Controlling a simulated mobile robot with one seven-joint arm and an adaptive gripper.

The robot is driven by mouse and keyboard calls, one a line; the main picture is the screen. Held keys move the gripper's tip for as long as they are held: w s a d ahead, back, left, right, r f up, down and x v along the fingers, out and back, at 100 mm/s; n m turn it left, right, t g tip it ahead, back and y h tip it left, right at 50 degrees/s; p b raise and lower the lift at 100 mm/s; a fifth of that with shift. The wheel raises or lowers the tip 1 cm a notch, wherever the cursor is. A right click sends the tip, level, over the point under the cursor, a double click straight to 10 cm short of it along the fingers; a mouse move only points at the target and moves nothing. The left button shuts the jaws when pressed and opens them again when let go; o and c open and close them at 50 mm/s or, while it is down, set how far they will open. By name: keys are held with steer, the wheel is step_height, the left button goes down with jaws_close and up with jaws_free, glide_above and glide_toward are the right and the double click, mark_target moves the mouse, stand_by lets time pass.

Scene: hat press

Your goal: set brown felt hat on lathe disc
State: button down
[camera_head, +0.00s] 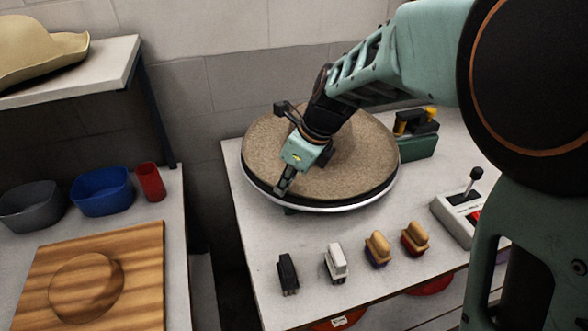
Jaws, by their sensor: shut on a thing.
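The brown felt hat (347,182) lies flat and level over the round lathe disc (325,208), its wide brim covering nearly all of the disc's top. The crown rises near the middle, partly hidden behind my arm. The disc's dark and silvery rim shows along the front. My gripper (283,186) reaches down from the upper right and is shut on the hat's brim at the front left. I cannot tell whether the brim rests fully on the disc.
Brushes (377,249) and small blocks line the table's (240,220) front. A lever box (462,212) stands right, a green and yellow tool (416,140) behind. Left are a wooden board (140,250), a blue bowl (101,192), a grey bowl (32,206), a red cup (150,182) and a shelved straw hat (35,50).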

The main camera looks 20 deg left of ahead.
steer(key=c, duration=2)
jaws_free()
